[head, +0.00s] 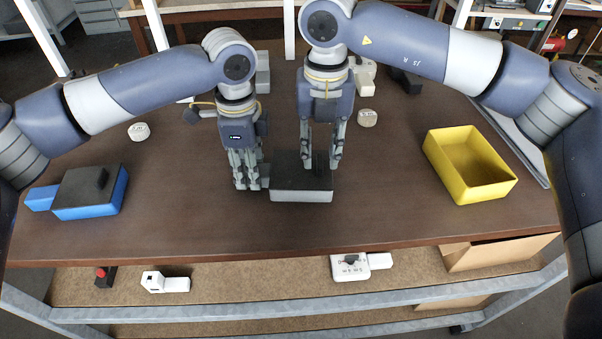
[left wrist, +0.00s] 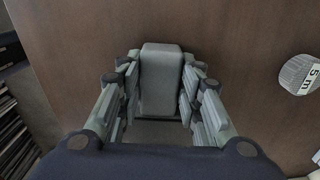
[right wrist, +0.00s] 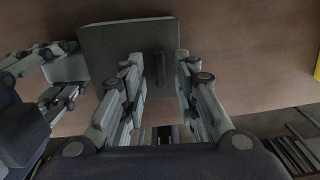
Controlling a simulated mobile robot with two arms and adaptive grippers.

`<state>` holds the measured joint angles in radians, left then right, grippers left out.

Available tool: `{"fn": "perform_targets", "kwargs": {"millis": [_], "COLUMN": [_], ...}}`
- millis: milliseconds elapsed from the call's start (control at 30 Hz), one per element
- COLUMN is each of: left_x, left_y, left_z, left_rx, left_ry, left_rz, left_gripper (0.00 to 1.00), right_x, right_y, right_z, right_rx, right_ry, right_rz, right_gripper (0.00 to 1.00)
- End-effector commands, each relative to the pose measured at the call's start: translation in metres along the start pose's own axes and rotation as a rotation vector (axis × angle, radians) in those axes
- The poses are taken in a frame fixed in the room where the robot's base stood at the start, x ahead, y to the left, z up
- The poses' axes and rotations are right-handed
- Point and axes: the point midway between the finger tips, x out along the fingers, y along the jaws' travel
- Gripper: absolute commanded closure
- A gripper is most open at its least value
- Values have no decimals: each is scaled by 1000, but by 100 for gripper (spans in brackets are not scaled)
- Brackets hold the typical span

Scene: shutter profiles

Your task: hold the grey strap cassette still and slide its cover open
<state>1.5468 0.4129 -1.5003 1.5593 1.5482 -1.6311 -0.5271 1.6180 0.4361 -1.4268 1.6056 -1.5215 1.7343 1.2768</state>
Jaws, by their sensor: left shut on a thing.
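The grey strap cassette (head: 302,195) lies on the brown table in front of me, with a dark flat cover (head: 288,168) on top. In the right wrist view the cover (right wrist: 105,50) carries a small dark upright grip (right wrist: 158,65). My left gripper (head: 249,184) is shut on the cassette's grey end block at its left side; the block (left wrist: 161,75) shows between the fingers in the left wrist view. My right gripper (head: 321,163) points down over the cover's right part. Its fingers (right wrist: 162,72) are open on either side of the grip, with gaps visible.
A blue cassette (head: 92,208) with a dark cover lies at the left. A yellow bin (head: 470,165) stands at the right. Two round tape rolls (head: 138,131) (head: 367,118) lie farther back. The table in front of the grey cassette is clear.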

Motion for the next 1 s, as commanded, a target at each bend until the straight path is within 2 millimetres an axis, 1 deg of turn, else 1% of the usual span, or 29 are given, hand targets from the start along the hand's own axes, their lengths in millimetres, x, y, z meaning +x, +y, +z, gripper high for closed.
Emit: {"fn": "perform_targets", "kwargs": {"millis": [33,200,500,533,567,600,633,867,1000], "left_x": [3,3,3,3,3,3,3,3,3], "left_y": [1,1,1,1,1,1,1,1,1], "left_z": [1,1,1,1,1,1,1,1,1], "left_rx": [0,0,-1,-1,-1,-1,-1,0,0], "left_ry": [-4,-4,-4,-4,-4,-3,-3,-3,-3], "left_rz": [5,5,5,4,4,4,4,4,4], "left_gripper": [96,96,96,96,96,96,96,96,96], "right_x": [6,15,16,16,16,16,16,16,16], "right_y": [0,0,0,0,0,0,0,0,-5], "right_z": [0,0,0,0,0,0,0,0,0], "right_rx": [0,0,0,0,0,0,0,0,1], "right_ry": [1,0,-1,-1,-1,-1,-1,-1,-1], "right_rz": [0,0,1,1,1,1,1,1,1], "right_gripper": [72,72,72,76,83,92,99,100,100]}}
